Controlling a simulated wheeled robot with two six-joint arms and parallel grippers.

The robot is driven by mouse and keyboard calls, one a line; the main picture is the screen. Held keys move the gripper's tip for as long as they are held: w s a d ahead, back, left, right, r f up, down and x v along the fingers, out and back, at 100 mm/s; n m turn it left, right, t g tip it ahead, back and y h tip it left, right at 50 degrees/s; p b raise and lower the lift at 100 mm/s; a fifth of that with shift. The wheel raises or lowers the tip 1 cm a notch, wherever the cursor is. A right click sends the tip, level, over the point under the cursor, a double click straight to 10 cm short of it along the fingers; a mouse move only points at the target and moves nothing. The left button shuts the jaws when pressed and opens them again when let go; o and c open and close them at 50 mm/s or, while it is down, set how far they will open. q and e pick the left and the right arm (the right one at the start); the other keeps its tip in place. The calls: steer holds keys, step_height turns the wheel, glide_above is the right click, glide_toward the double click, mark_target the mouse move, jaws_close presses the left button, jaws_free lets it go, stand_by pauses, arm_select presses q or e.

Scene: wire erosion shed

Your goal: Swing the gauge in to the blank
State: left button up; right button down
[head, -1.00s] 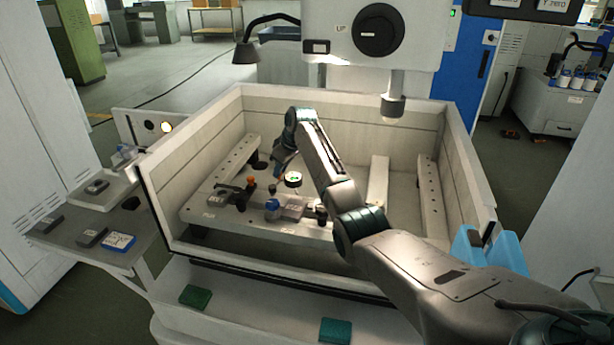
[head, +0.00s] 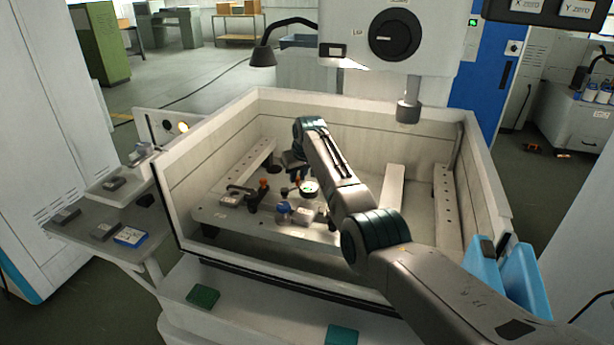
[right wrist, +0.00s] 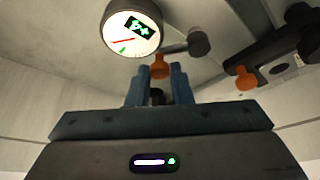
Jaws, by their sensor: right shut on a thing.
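The gauge has a round white dial with a green display (head: 309,188), over the work table inside the open tank. The dial shows large in the right wrist view (right wrist: 133,28), with a rod running from it to a grey knob. My right gripper (head: 296,176) reaches down beside the gauge, partly hidden by its own arm. A grey block (head: 303,216), perhaps the blank, sits below the dial beside a blue part (head: 284,208). My left gripper is out of view.
A clamp with an orange knob (head: 263,184) stands left of the gauge. The tank wall (head: 200,150) surrounds the table, and the machine head's nozzle (head: 408,110) hangs at the back right. A side shelf (head: 75,228) holds small blocks.

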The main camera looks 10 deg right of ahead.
mark_target(304, 191)
steer(key=shift+r, duration=0.2)
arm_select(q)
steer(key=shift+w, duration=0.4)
arm_select(e)
steer(key=c, duration=1.3)
jaws_free()
steer(key=shift+f, duration=0.1)
arm_select(q)
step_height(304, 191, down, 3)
steer(key=b, duration=0.3)
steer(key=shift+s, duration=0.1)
arm_select(e)
steer(key=v, duration=1)
steer(key=shift+r, duration=0.4)
steer(key=shift+s, duration=0.15)
